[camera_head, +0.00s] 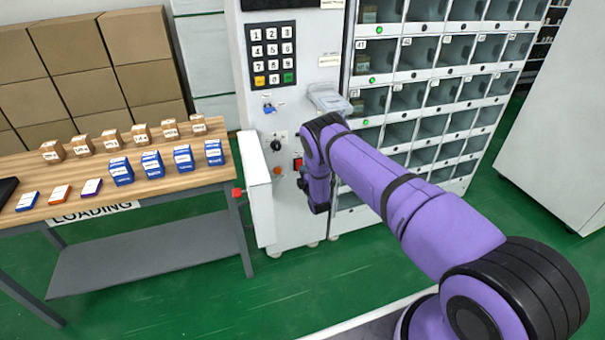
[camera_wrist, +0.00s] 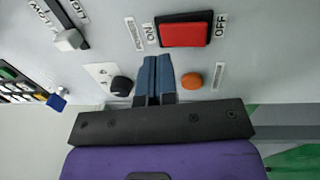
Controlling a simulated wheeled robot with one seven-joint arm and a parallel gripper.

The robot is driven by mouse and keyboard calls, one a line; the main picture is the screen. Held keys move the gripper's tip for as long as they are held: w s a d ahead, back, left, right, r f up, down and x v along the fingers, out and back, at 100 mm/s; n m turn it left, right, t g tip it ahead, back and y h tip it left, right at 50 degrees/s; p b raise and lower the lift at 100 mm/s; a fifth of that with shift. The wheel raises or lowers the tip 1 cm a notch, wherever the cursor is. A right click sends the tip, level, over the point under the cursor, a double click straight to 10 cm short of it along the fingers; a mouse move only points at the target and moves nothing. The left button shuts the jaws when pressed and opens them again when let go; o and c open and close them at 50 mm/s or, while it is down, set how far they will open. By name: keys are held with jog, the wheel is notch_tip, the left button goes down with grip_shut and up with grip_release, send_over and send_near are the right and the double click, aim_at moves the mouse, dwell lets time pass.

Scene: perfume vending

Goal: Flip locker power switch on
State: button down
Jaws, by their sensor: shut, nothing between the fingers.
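The power switch (camera_wrist: 184,34) is a red rocker in a black frame, on the grey locker panel (camera_wrist: 240,75). The red switch also shows in the head view (camera_head: 298,163), just left of my arm. My gripper (camera_wrist: 156,60), with blue fingers, is shut and empty. In the head view my arm hides the fingers.
Beside my fingers are a black knob (camera_wrist: 121,86) and an orange button (camera_wrist: 191,81). A slider with a white handle (camera_wrist: 68,40) is at upper left. In the head view, a keypad (camera_head: 272,54) is above, and a loading table (camera_head: 150,190) with several boxes stands left.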

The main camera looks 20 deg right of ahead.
jog(key=s+r, duration=0.1)
jog(key=s, duration=0.8)
jog(key=shift+s+r, duration=0.35)
